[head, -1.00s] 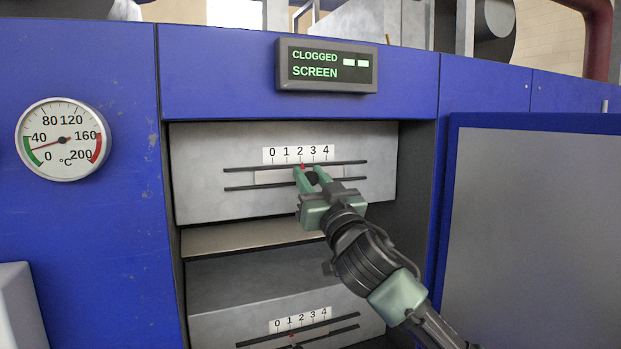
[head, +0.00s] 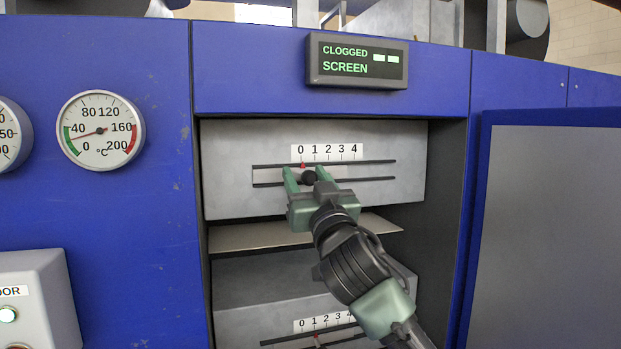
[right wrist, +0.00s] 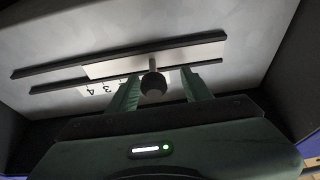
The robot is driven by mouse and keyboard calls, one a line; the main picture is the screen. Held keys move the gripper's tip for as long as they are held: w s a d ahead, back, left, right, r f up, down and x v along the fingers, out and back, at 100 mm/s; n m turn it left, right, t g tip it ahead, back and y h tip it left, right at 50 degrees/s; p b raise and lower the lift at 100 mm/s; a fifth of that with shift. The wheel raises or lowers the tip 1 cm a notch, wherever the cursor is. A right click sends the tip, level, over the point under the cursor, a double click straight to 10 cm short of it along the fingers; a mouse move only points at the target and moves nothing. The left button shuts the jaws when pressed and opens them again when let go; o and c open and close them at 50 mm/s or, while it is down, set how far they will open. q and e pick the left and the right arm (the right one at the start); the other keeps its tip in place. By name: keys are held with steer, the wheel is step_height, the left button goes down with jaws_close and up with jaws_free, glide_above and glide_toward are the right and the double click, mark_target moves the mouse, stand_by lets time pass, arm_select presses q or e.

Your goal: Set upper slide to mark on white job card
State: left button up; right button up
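The upper slide (head: 345,173) is a pale plate between two dark rails on the upper grey panel. A dark round knob (head: 309,178) sticks out of it. Its red pointer (head: 303,165) stands at about 0 on the white 0–4 scale (head: 327,152). My right gripper (head: 306,175) is open with one finger on each side of the knob. In the right wrist view the knob (right wrist: 153,84) is close to the left finger, with a clear gap to the right finger. I cannot tell whether they touch. No white job card is in view. My left gripper is not in view.
A lower slide with its own scale (head: 325,323) sits below, partly hidden by my right arm. A display (head: 357,61) reads "CLOGGED SCREEN". A temperature dial (head: 101,130) is at left. An open panel door (head: 552,230) stands close on the right.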

mark_target(307, 182)
steer(key=shift+a+r, duration=0.1)
steer(key=shift+s+d+f, duration=0.1)
steer(key=shift+d+f, duration=0.1)
steer(key=shift+d, duration=0.05)
steer(key=b+v, duration=0.3)
steer(key=v, duration=0.3)
steer(key=shift+s+a+f, duration=0.15)
steer(key=shift+s, duration=0.05)
steer(key=shift+s+d, duration=0.25)
steer(key=shift+s, duration=0.25)
